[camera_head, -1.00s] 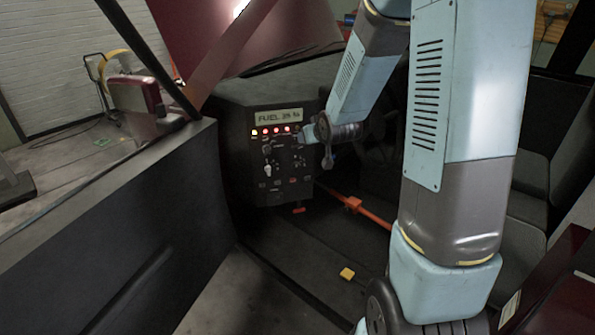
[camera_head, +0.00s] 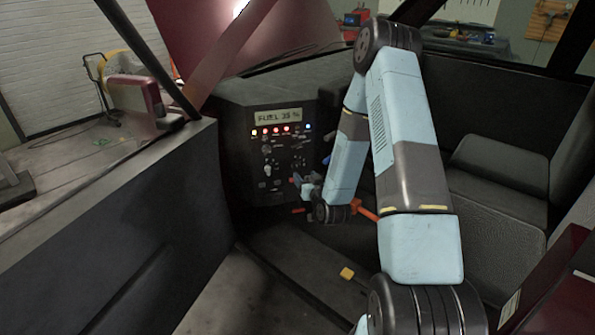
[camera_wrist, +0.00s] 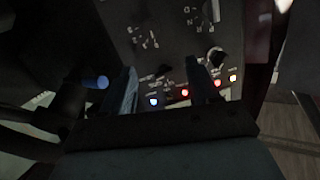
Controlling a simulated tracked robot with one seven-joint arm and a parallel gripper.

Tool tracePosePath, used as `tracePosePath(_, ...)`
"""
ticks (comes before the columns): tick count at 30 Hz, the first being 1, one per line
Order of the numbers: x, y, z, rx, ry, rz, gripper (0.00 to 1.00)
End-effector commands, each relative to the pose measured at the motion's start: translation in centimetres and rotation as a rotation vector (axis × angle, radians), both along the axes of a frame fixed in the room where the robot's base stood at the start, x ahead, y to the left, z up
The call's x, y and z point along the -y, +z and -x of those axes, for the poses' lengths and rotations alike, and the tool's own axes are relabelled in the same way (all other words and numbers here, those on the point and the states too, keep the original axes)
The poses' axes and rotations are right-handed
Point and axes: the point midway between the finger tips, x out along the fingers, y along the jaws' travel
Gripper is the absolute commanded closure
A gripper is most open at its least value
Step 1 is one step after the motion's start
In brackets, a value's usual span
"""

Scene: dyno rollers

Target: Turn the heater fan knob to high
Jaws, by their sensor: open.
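The black control panel (camera_head: 255,182) stands at the front left of the cab, with a FUEL display and a row of lit lamps. Small dark knobs (camera_head: 266,149) with pale markings sit below the lamps. My gripper (camera_head: 298,183) is in front of the panel's lower right part. In the wrist view the panel appears upside down, and my gripper (camera_wrist: 164,80) is open, its two fingers apart with nothing between them. One dial (camera_wrist: 146,38) shows beyond the fingers, and another knob (camera_wrist: 214,56) shows near the right finger. The labels are too small to tell which is the heater fan knob.
A blue-tipped lever (camera_wrist: 95,82) is close to the left finger in the wrist view. An orange bar (camera_head: 366,211) lies low behind my wrist. A yellow block (camera_head: 347,273) is on the floor. Seats (camera_head: 490,222) fill the right side.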

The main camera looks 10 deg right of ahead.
Motion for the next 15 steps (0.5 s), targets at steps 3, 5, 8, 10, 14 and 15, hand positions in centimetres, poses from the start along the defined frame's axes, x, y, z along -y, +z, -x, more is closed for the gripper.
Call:
tracePosePath(3,0.2,-2.2,0.9,0.04,-0.023,-0.036,0.39)
tracePosePath(5,0.3,-2.8,1.3,0.061,-0.035,-0.052,0.39)
tracePosePath(8,0.4,-3.6,1.8,0.087,-0.05,-0.069,0.39)
tracePosePath(10,0.5,-3.9,2.0,0.099,-0.056,-0.077,0.39)
tracePosePath(14,0.5,-4.1,2.0,0.109,-0.061,-0.082,0.39)
tracePosePath(15,0.5,-4.1,1.8,0.11,-0.062,-0.082,0.39)
